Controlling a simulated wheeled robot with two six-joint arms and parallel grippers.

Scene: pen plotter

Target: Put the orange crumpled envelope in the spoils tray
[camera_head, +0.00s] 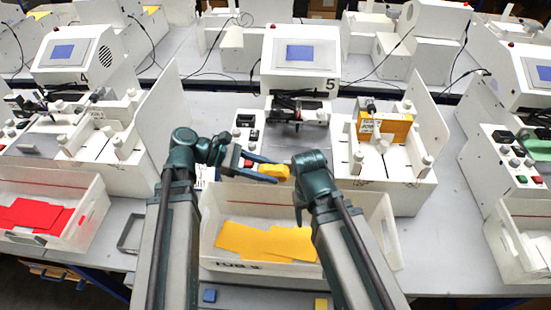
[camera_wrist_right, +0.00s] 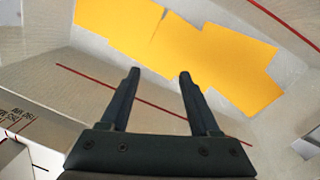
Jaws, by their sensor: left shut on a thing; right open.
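My left gripper (camera_head: 272,171) is shut on a small orange-yellow piece (camera_head: 279,170), held in the air above the rear edge of the white tub. It looks like the envelope, but at this size I cannot tell how crumpled it is. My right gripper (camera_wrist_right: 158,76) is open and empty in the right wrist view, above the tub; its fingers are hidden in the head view. A small shallow grey tray (camera_head: 121,247) lies left of the tub. It may be the spoils tray; no label on it is readable.
The white tub (camera_head: 215,262) holds flat orange envelopes (camera_head: 244,240). Behind it stands machine 5 (camera_head: 300,72), with an orange stack (camera_head: 397,128) on its right part. A tub with red envelopes (camera_head: 35,214) stands at the left. Blue (camera_head: 209,296) and yellow (camera_head: 321,303) squares show at the front.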

